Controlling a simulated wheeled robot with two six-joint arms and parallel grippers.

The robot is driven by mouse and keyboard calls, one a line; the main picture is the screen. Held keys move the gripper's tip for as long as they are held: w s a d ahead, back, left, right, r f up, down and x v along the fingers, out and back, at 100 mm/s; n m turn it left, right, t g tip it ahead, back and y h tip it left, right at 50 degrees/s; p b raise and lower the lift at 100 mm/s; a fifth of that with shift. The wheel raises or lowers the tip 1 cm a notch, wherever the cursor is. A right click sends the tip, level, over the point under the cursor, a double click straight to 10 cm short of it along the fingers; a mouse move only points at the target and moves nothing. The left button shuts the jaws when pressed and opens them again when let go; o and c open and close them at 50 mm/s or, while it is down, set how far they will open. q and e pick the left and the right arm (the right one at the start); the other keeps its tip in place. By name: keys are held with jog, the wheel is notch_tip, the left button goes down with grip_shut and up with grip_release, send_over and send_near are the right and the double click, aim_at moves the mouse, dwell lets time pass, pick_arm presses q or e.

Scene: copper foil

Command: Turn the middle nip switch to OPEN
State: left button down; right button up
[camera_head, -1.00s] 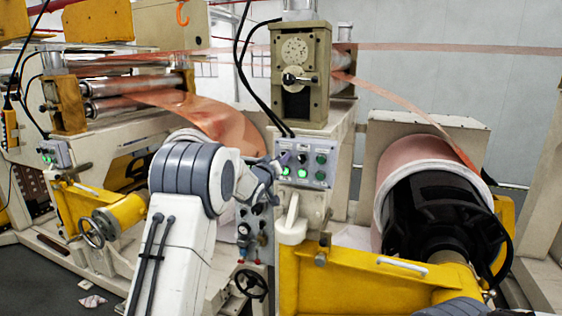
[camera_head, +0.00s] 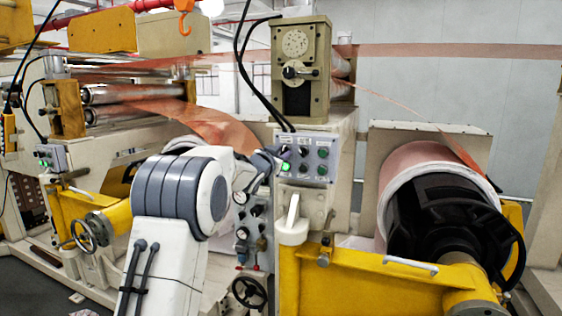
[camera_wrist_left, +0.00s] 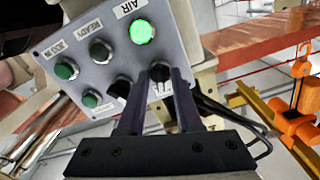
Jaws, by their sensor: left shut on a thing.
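A grey control panel (camera_head: 307,158) with switches and lights is on the front of the beige machine column. My left gripper (camera_head: 277,156) is at its upper left corner. In the left wrist view the panel (camera_wrist_left: 90,55) appears turned over, with a lit green AIR light (camera_wrist_left: 141,31). My left gripper (camera_wrist_left: 159,76) is shut on a black switch knob (camera_wrist_left: 160,71) beside that light. A second black switch (camera_wrist_left: 120,87) is next to it, partly behind a finger. The labels of both switches are hidden or unreadable. My right gripper is out of view.
A yellow frame (camera_head: 385,285) and a copper roll (camera_head: 412,163) on a black core are right of the panel. Gauges and a handwheel (camera_head: 250,291) are below my left wrist. An orange hook (camera_wrist_left: 297,100) hangs in the wrist view.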

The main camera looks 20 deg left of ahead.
pick_arm(q)
jog(key=shift+m+b, duration=0.55)
jog(key=shift+m, duration=0.55)
jog(key=shift+r, duration=0.1)
jog(key=c, duration=0.9)
grip_release()
jog(key=shift+c, duration=0.2)
